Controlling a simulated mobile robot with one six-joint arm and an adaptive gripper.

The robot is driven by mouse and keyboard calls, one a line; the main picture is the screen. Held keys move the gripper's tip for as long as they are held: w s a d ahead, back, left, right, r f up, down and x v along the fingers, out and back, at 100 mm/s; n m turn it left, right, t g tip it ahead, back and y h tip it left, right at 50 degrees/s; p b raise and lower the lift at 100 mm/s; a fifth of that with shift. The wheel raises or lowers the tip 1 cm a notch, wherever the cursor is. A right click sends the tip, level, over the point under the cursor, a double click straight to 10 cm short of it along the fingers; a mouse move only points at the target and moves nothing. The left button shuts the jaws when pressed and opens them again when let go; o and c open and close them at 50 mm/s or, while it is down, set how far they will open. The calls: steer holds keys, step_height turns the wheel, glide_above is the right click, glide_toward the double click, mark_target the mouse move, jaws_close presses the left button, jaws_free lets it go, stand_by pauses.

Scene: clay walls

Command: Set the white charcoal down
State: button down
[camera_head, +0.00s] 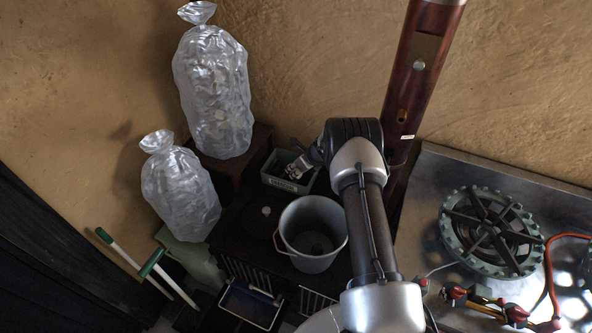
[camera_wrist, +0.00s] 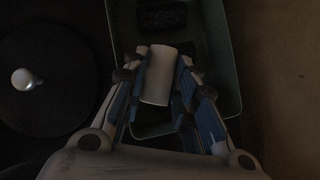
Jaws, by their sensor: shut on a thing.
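The white charcoal (camera_wrist: 157,82) is a pale cylinder between the blue-padded fingers of my gripper (camera_wrist: 160,62) in the wrist view. My gripper is shut on it. Below is a green box (camera_wrist: 236,70) with dark pieces (camera_wrist: 163,18) inside. In the head view my gripper (camera_head: 297,168) reaches down at the green box (camera_head: 285,184), and the charcoal cannot be made out there. I cannot tell whether the charcoal touches the box floor.
A grey bucket (camera_head: 312,262) stands just in front of the green box. A round dark lid (camera_wrist: 40,110) with a pale knob lies to the left. Two filled clear bags (camera_head: 213,95) (camera_head: 180,195) stand at the left. A metal stove (camera_head: 425,190) is at the right.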

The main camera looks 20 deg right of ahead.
steer(key=shift+f+b, duration=0.45)
steer(key=shift+b, duration=0.05)
steer(key=shift+f, duration=0.2)
steer(key=c, duration=1.6)
jaws_free()
steer(key=shift+r, duration=0.1)
steer(key=shift+o, duration=0.2)
steer(key=shift+r, duration=0.1)
